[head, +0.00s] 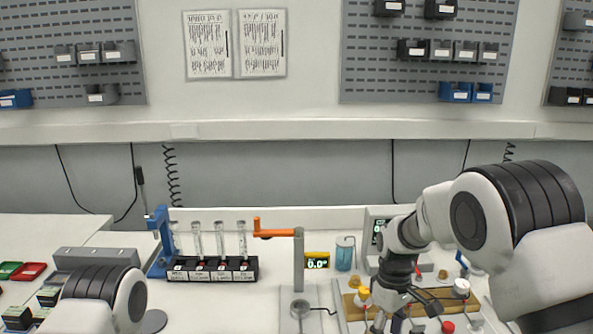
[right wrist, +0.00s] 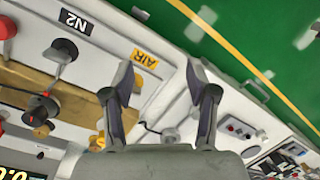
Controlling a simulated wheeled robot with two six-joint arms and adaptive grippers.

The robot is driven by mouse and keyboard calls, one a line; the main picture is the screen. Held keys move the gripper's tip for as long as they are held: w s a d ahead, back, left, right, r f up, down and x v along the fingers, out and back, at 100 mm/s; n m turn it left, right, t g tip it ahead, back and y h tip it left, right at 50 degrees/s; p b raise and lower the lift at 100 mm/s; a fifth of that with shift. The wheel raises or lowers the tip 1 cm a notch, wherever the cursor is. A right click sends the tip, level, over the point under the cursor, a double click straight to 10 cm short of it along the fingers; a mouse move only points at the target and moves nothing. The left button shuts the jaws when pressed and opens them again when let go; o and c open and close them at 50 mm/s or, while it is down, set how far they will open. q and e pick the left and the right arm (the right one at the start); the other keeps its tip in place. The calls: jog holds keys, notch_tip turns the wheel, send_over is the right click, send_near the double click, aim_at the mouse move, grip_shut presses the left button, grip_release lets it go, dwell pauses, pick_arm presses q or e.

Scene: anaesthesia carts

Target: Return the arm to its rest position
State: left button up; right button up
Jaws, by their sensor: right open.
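My right arm comes in from the right in the head view and bends down over the bench. Its gripper (head: 398,312) points down in front of a tan board with coloured knobs (head: 440,300). In the right wrist view the right gripper (right wrist: 160,88) is open, with nothing between its fingers. Its fingers appear over the bench beside the yellow AIR label (right wrist: 145,59); whether they touch anything cannot be told. Of my left arm only a white and black link shows at the lower left of the head view; its gripper is out of view.
A rack of syringes (head: 212,268), a grey post with an orange arm (head: 298,262) and a blue cylinder (head: 345,253) stand left of the right gripper. The N2 label (right wrist: 75,22) and a black knob (right wrist: 62,50) are close to its fingers. Green floor (right wrist: 255,45) lies beyond the bench edge.

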jog(key=s+d+f+m+g, duration=0.1)
jog(key=s+d+f+g, duration=0.1)
jog(key=s+f, duration=0.85)
jog(key=s+d+f+m+g, duration=0.1)
jog(key=s+d+f+g, duration=0.15)
jog(key=s+f, duration=0.85)
jog(key=s+d+f+m+t, duration=0.1)
jog(key=s+m, duration=0.1)
jog(key=s, duration=0.6)
jog(key=s+d+f+m+t, duration=0.1)
jog(key=s+f+m+t, duration=0.1)
jog(key=s, duration=0.6)
jog(key=w+t, duration=0.1)
jog(key=w+m+t, duration=0.1)
jog(key=w, duration=0.1)
jog(key=w+m+t, duration=0.1)
jog(key=w, duration=0.1)
jog(key=shift+a+r+t, duration=0.1)
jog(key=shift+r+t, duration=0.15)
jog(key=shift+r, duration=0.1)
jog(key=shift+s, duration=0.1)
